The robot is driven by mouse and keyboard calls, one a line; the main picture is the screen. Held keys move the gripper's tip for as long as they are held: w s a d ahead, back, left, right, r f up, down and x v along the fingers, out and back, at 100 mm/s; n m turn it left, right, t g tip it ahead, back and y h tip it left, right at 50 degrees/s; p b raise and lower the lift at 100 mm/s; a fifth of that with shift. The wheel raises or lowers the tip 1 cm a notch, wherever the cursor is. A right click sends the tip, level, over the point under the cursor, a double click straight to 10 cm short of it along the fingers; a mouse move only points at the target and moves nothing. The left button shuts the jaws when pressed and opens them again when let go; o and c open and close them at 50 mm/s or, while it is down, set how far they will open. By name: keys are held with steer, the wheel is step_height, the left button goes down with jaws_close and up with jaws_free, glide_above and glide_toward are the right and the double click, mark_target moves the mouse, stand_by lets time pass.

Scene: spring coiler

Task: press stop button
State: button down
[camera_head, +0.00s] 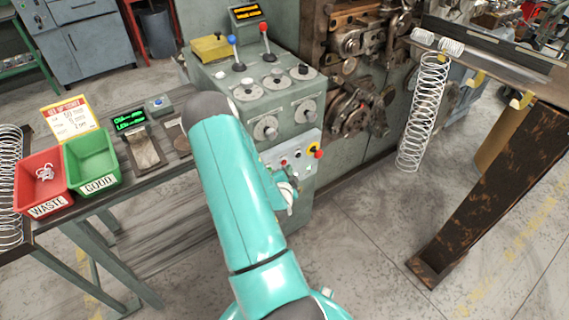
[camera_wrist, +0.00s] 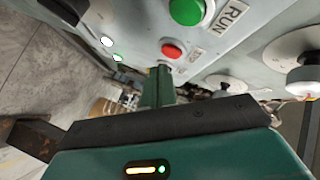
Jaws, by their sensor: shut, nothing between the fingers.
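The red button (camera_wrist: 172,51) sits on the grey control panel in the wrist view, beside a green button (camera_wrist: 187,11) labelled RUN. In the head view my gripper (camera_head: 291,194) is in front of the lower panel, partly hidden by my arm. A red knob on a yellow plate (camera_head: 314,149) sits at that panel's right end.
The grey machine cabinet (camera_head: 240,85) carries dials and levers. A green GOOD bin (camera_head: 92,160) and a red WASTE bin (camera_head: 40,180) stand on the left bench. A long spring (camera_head: 422,110) hangs at the right by a rusty leg (camera_head: 490,200). White dials (camera_wrist: 305,75) are at the right in the wrist view.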

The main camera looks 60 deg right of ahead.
steer(key=shift+w+d, duration=0.1)
steer(key=shift+w, duration=0.05)
steer(key=shift+w+d, duration=0.1)
steer(key=shift+w, duration=0.15)
steer(key=shift+w+d, duration=0.15)
steer(key=shift+w, duration=0.2)
stand_by(1.0)
steer(key=shift+s, duration=0.1)
steer(key=shift+s+a, duration=0.35)
steer(key=shift+s, duration=0.25)
steer(key=s, duration=0.1)
steer(key=s+a, duration=0.1)
steer(key=s, duration=0.1)
steer(key=s+a, duration=0.1)
steer(key=shift+s+a, duration=0.15)
steer(key=shift+s, duration=0.15)
stand_by(1.0)
